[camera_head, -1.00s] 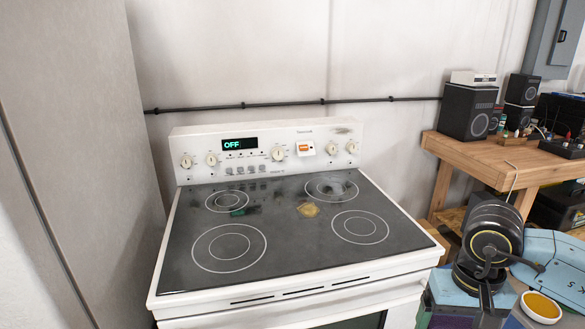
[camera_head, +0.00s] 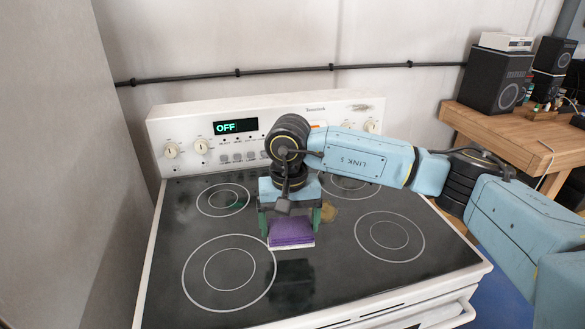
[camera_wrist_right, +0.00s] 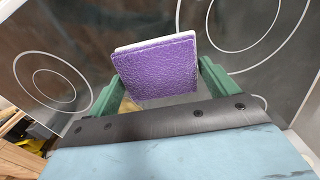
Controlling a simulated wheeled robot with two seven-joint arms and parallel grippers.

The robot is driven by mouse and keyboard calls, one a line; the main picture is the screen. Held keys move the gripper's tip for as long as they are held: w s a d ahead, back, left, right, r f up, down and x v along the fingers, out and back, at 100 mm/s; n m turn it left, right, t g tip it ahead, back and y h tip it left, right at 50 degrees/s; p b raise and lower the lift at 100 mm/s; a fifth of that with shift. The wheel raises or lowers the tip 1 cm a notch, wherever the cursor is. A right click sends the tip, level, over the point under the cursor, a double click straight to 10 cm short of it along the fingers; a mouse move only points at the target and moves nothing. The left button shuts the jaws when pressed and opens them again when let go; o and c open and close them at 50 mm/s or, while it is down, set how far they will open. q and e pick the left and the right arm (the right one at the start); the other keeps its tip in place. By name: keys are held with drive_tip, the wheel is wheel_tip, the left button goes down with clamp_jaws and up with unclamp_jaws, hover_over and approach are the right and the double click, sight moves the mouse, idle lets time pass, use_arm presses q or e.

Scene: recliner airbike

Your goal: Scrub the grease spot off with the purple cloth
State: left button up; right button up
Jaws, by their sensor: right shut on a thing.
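The purple cloth (camera_head: 291,231), a padded block with a white edge, is held between the green fingers of my right gripper (camera_head: 289,218). It seems to hang just above the black glass cooktop (camera_head: 320,275), with a dark reflection below it. In the right wrist view the purple cloth (camera_wrist_right: 158,69) sits between both fingers. A yellowish-brown grease spot (camera_head: 329,211) lies on the cooktop just right of the gripper, partly hidden by it. A bit of the spot (camera_wrist_right: 129,104) shows beside the left finger in the wrist view. My left gripper is out of view.
The stove's control panel (camera_head: 236,150) rises behind the cooktop, with knobs and an "OFF" display. Dark and green smudges (camera_head: 236,204) lie near the rear left burner. A tall grey panel (camera_head: 60,170) borders the left. A wooden table (camera_head: 520,140) with speakers stands right. The front cooktop is clear.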

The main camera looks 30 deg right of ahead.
use_arm(q)
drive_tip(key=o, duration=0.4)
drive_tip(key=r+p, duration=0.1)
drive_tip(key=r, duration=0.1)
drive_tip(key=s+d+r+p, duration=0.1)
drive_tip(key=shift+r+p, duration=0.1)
drive_tip(key=shift+p, duration=0.25)
use_arm(e)
drive_tip(key=w+d+r+m, duration=0.3)
drive_tip(key=w+d+m, duration=0.6)
drive_tip(key=d+m, duration=0.25)
wheel_tip(320, 180, down, 6)
drive_tip(key=b, duration=0.3)
drive_tip(key=shift+s+r+b, duration=0.15)
drive_tip(key=shift+r+b, duration=0.1)
drive_tip(key=shift+b, duration=0.1)
drive_tip(key=shift+f+b, duration=0.35)
drive_tip(key=shift+f, duration=0.15)
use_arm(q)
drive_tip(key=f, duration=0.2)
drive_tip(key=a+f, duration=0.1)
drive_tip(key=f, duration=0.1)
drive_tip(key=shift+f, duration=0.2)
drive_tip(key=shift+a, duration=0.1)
